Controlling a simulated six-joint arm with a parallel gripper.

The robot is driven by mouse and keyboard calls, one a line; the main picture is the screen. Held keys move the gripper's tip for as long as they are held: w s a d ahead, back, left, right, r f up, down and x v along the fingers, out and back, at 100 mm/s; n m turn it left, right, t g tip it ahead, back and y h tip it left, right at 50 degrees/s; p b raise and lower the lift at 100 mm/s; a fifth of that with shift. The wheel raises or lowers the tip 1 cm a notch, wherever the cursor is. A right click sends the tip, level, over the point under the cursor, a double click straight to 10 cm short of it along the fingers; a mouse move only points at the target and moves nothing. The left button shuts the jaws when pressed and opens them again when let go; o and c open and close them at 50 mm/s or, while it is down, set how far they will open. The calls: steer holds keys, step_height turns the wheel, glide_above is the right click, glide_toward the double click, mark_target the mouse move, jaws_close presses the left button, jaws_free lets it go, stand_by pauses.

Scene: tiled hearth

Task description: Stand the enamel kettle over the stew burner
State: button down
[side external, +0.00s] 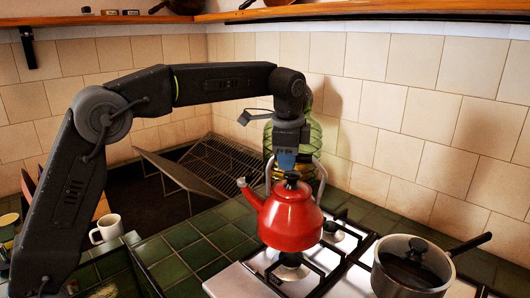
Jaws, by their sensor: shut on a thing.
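The red enamel kettle (291,219) hangs upright in the middle of the side external view, spout to the left, with a black lid knob. My gripper (287,166) comes down from above and is shut on the top of its metal handle; the fingertips partly hide the grip. Below the kettle is a front burner (290,270) on the white hob, with black pan supports. The kettle's base looks a little above this burner, but the exact gap is hard to tell. Another burner (333,230) shows behind and to the right. No label shows which is the stew burner.
A steel saucepan (411,268) with a dark lid sits on the hob at right, its handle pointing right. A large greenish-yellow glass bottle (322,146) stands behind the kettle. A wire rack (222,165) lies at back left. A white mug (106,228) stands at left.

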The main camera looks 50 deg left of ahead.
mark_target(290, 180)
steer(key=shift+d+r, duration=0.15)
steer(key=shift+d, duration=0.4)
steer(key=shift+f, duration=3.5)
steer(key=c, duration=0.9)
jaws_free()
steer(key=shift+f, duration=0.25)
steer(key=r, duration=0.4)
steer(key=s+d+r, duration=0.1)
steer(key=r, duration=0.4)
steer(key=s+r, duration=0.1)
steer(key=r, duration=0.4)
steer(key=shift+s+d, duration=0.1)
steer(key=shift+d, duration=0.15)
